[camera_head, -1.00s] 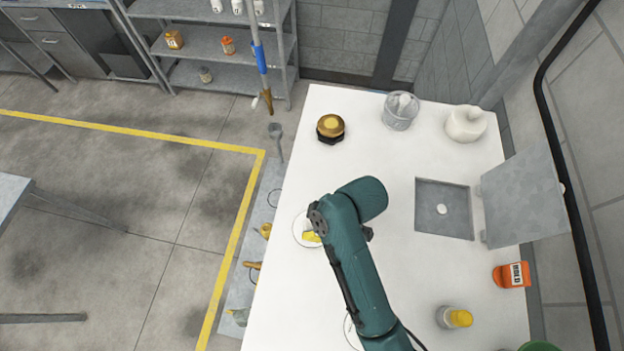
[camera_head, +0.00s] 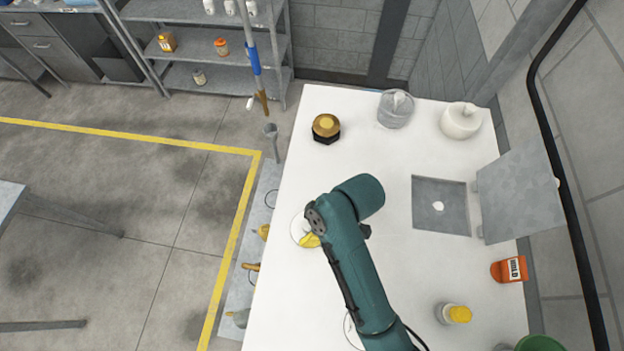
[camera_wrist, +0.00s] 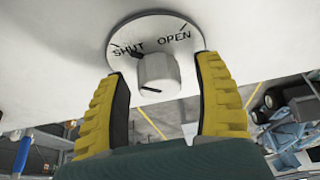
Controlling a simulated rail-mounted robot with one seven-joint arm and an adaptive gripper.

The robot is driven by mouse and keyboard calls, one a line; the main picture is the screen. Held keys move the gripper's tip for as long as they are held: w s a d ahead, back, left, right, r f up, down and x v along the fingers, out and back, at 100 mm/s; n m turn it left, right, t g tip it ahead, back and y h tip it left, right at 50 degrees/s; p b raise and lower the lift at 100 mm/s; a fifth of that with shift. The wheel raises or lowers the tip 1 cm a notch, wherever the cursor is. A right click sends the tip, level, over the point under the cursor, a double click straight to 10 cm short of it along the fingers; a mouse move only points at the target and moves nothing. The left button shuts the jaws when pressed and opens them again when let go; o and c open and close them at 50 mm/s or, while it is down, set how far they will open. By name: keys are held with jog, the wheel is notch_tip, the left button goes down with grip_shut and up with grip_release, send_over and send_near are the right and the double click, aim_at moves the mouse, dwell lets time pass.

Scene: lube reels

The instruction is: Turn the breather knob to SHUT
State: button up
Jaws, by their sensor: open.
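The breather knob (camera_wrist: 157,72) is a pale grey cylinder on a round white dial plate (camera_wrist: 185,28) marked SHUT on the left and OPEN on the right. A dark pointer-like mark shows by the SHUT lettering, and a short black line shows on the knob's end. My gripper (camera_wrist: 161,70) is open, with one yellow finger on each side of the knob. Gaps show between the fingers and the knob. In the head view the dial plate (camera_head: 298,231) is partly hidden by my arm, with a yellow finger (camera_head: 310,241) beside it.
The white bench (camera_head: 390,270) carries a brown-capped black fitting (camera_head: 326,128), a clear jar (camera_head: 395,109), a white pot (camera_head: 460,121), an orange container (camera_head: 509,270) and a yellow-capped bottle (camera_head: 455,314). An open hatch lid (camera_head: 520,195) stands at the right.

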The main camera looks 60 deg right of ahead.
jog(key=v, duration=1.2)
dwell(0.3)
